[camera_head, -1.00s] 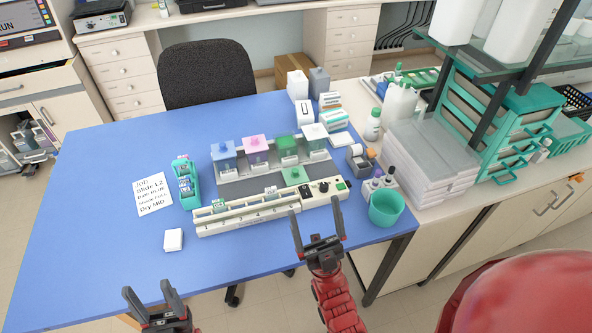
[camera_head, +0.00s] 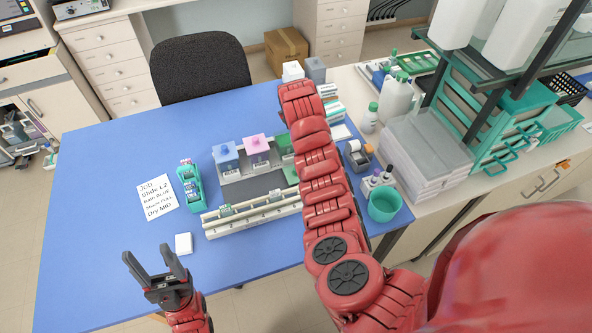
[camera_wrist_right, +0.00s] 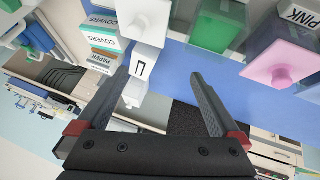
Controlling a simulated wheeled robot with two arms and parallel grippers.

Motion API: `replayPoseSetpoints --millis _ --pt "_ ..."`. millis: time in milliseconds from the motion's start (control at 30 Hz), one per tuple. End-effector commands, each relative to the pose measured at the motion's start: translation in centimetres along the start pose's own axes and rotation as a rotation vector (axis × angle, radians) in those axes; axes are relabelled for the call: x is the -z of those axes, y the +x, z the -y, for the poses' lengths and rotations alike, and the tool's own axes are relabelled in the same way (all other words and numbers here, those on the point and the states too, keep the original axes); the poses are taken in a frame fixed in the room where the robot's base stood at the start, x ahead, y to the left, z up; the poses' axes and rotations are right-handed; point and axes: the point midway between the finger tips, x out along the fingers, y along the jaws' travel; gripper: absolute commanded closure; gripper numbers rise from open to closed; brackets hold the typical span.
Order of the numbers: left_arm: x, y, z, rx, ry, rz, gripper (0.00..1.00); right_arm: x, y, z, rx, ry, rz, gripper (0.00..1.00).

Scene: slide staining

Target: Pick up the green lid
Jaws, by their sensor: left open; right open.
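A green lid (camera_head: 291,175) lies on the dark mat in front of the row of jars, partly covered by my right arm in the head view. The green jar (camera_head: 284,146) stands behind it, also partly covered; it shows in the right wrist view (camera_wrist_right: 217,30) without a clear lid on top. My right gripper (camera_wrist_right: 160,88) is open and empty, in the air near the jars' white and pink lids; in the head view my arm hides it. My left gripper (camera_head: 150,262) is open and empty at the table's front edge.
A pink lid (camera_head: 257,143) and a blue lid (camera_head: 225,153) sit on jars at the left. A long white rack (camera_head: 250,213) lies in front. A green cup (camera_head: 384,204) stands right of my right arm.

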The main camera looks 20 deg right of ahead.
Motion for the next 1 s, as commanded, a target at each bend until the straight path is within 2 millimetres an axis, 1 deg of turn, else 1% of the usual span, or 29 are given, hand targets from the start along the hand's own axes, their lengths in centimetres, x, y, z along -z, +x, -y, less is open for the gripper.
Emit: replayPoseSetpoints --millis 33,100,200,300,400,467,533,600,767,800,900,1000 --pt "0.0 0.3 0.0 0.000 0.000 0.000 0.41 -0.6 -1.9 0.1 0.035 0.026 0.097 0.00" --pt "0.1 0.4 0.0 0.000 0.000 0.000 0.41 -2.6 -4.1 0.8 0.092 0.053 0.241 0.00" --pt "0.1 0.6 0.0 0.000 0.000 0.000 0.41 -4.8 -7.2 1.9 0.171 0.077 0.397 0.00" --pt "0.1 0.6 0.0 0.000 0.000 0.000 0.41 -6.1 -9.7 2.7 0.230 0.091 0.496 0.00" --pt "0.1 0.7 0.0 0.000 0.000 0.000 0.41 -6.9 -10.7 3.2 0.258 0.095 0.545 0.00" --pt "0.1 0.7 0.0 0.000 0.000 0.000 0.41 -7.3 -10.6 3.2 0.262 0.095 0.557 0.00" --pt "0.1 0.8 0.0 0.000 0.000 0.000 0.41 -7.8 -9.9 3.4 0.261 0.096 0.559 0.00" --pt "0.1 0.9 0.0 0.000 0.000 0.000 0.41 -8.6 -8.8 3.6 0.261 0.095 0.562 0.00" --pt "0.1 0.5 0.0 0.000 0.000 0.000 0.41 -9.9 -6.5 4.5 0.264 0.097 0.558 0.00" --pt "0.0 0.0 0.0 0.000 0.000 0.000 0.41 -10.3 -5.8 4.8 0.263 0.096 0.558 0.00" --pt "-0.1 -0.6 0.0 0.000 0.000 0.000 0.41 -11.0 -4.5 5.2 0.263 0.097 0.554 0.00" --pt "-0.3 -1.8 -0.1 0.000 0.000 0.000 0.41 -11.9 -3.0 5.8 0.264 0.097 0.553 0.00"
